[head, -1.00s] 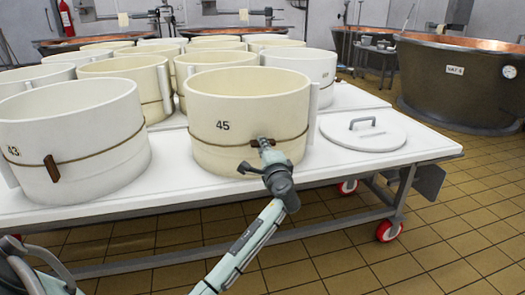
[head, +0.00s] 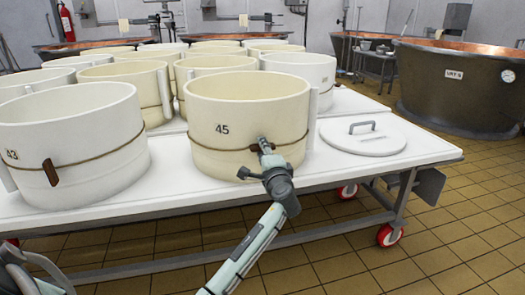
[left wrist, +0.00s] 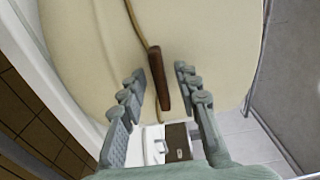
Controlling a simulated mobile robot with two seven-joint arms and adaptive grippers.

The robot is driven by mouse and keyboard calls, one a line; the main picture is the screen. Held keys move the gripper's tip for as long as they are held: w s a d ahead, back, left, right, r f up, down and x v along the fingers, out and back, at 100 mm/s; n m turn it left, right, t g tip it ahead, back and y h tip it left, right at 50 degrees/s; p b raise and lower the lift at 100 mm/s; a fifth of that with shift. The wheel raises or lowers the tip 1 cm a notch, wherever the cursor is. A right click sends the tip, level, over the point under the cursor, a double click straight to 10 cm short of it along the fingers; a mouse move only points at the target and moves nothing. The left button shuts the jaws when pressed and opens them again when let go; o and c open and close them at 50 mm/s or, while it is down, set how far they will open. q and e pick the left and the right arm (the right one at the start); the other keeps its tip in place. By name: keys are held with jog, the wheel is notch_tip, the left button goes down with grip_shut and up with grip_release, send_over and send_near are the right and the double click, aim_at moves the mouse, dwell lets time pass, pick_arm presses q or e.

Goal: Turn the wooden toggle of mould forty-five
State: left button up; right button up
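Mould forty-five (head: 225,100) is a cream round tub marked "45" at the front of the white table. It also fills much of the left wrist view (left wrist: 90,60). A cord runs round it, with a dark brown wooden toggle (left wrist: 160,78) on its front. In the head view the toggle (head: 254,148) is partly hidden by my left gripper (head: 264,145). In the left wrist view my left gripper (left wrist: 161,76) is open, with one finger on each side of the toggle. The left finger is apart from it; I cannot tell whether the right one touches. My right gripper is not in view.
A white mould marked 43 (head: 95,130) with its own toggle stands to the left. More moulds stand behind. A white lid with a handle (head: 362,139) lies to the right on the wheeled table (head: 425,152). Copper vats stand farther back.

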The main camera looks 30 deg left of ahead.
pick_arm(q)
jog(key=v, duration=1.2)
jog(key=shift+s, duration=0.1)
